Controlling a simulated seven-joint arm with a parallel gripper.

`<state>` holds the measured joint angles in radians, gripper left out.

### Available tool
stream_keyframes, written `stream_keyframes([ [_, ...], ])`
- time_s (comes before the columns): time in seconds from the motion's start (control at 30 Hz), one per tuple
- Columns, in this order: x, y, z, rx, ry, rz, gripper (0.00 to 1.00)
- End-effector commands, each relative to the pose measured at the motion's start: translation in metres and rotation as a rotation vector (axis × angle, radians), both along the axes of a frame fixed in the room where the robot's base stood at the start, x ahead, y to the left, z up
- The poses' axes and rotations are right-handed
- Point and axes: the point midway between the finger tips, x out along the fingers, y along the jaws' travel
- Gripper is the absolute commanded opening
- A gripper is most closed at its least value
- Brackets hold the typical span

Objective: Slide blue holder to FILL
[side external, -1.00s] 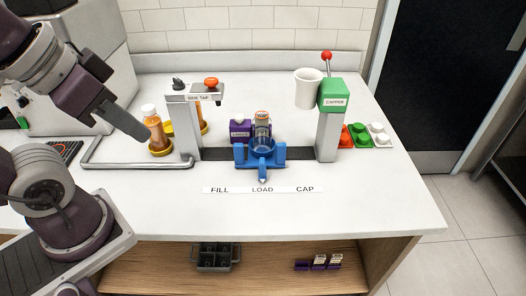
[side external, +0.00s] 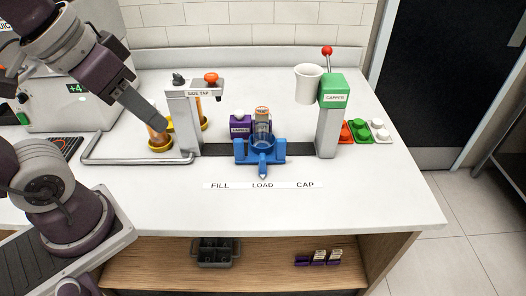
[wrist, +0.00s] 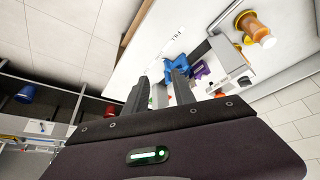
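The blue holder (side external: 279,152) sits on the dark rail above the LOAD label (side external: 262,185). A clear bottle (side external: 263,130) stands in it, and its handle points to the front. The FILL label (side external: 219,186) is to the left, below the side tap (side external: 205,90). My gripper (side external: 160,126) is above the counter, left of the tap post and apart from the holder. In the wrist view my gripper (wrist: 157,71) shows two separated fingers with nothing between them. The blue holder (wrist: 174,72) shows partly behind the fingers in that view.
A juice bottle (side external: 157,139) on a yellow stand is partly hidden behind my gripper. A metal rail (side external: 135,161) runs along the counter there. A purple block (side external: 240,128) stands behind the holder. The green capper (side external: 334,94) is at right. The front counter is clear.

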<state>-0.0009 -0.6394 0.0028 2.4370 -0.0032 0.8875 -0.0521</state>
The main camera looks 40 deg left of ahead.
Motion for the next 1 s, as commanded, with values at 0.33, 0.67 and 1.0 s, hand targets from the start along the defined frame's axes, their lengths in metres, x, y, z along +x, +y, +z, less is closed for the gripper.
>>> stream_keyframes([
  [0.33, 0.199, 0.009, -0.082, -0.145, 0.291, 0.434, 0.38],
  [0.67, 0.272, 0.017, -0.226, -0.165, 0.433, 0.71, 0.38],
  [1.0, 0.272, 0.017, -0.286, -0.163, 0.439, 0.718, 0.38],
])
